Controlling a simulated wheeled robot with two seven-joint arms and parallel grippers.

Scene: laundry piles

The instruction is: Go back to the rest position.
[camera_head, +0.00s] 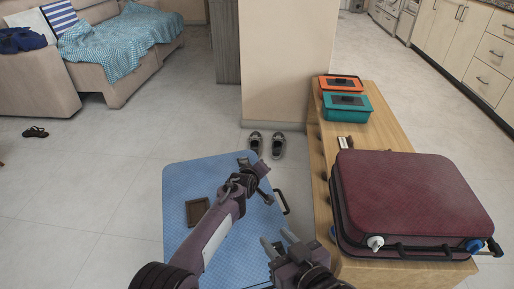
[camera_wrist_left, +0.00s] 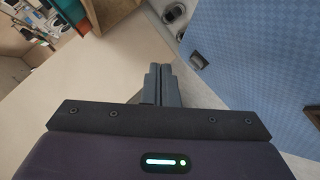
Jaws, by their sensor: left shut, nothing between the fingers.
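My left gripper (camera_head: 262,168) is over the far right part of the blue panel in the head view. In the left wrist view its two dark fingers (camera_wrist_left: 160,84) are pressed together with nothing between them. My right gripper (camera_head: 276,240) is at the bottom centre of the head view, left of the wooden bench. Its two fingers are spread apart, with nothing seen between them.
A blue textured panel (camera_head: 185,180) with a dark side handle lies below my arms, with a brown square piece (camera_head: 197,211) on it. A wooden bench (camera_head: 385,124) at right holds a maroon suitcase (camera_head: 410,190) and lidded boxes. Shoes (camera_head: 277,146) stand by the pillar.

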